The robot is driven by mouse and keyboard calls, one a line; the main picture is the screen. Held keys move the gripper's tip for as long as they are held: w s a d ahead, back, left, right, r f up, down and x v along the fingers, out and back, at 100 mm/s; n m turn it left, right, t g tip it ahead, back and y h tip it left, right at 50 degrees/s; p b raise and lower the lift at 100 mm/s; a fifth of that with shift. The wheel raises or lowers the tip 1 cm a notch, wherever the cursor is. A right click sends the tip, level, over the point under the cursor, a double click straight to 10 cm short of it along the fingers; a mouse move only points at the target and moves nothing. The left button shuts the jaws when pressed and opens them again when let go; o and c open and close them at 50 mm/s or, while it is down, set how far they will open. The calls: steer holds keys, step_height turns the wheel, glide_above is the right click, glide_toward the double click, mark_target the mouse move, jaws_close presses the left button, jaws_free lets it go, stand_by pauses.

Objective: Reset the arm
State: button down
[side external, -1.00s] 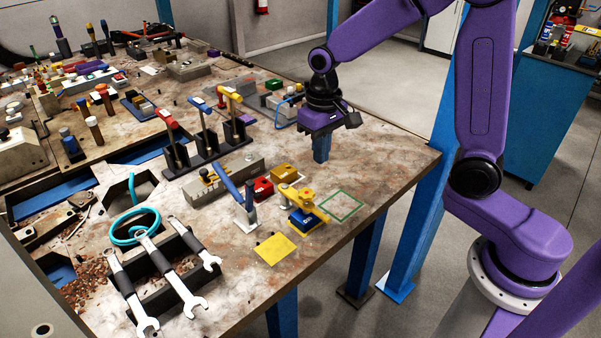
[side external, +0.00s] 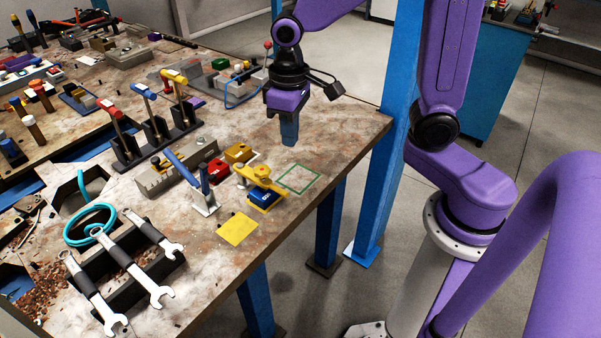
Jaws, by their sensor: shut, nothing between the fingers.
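My gripper (side external: 289,140) hangs at the end of my purple arm, pointing down above the right rear part of the workbench (side external: 335,140). Its blue fingers are together with nothing held. It is apart from the objects on the bench. A green square outline (side external: 299,179) lies on the bench in front of it. A yellow clamp-like piece (side external: 258,177) with a blue part under it stands left of the outline.
A yellow square (side external: 238,229), a red block (side external: 219,170) and a yellow block (side external: 238,153) lie nearby. Wrenches (side external: 128,265) rest on a black rack at the front left. Upright tools with coloured handles (side external: 145,91) stand at the back left. The right bench edge is clear.

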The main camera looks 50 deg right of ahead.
steer(key=s+d+n, duration=0.3)
steer(key=s+n, duration=0.6)
steer(key=s, duration=1)
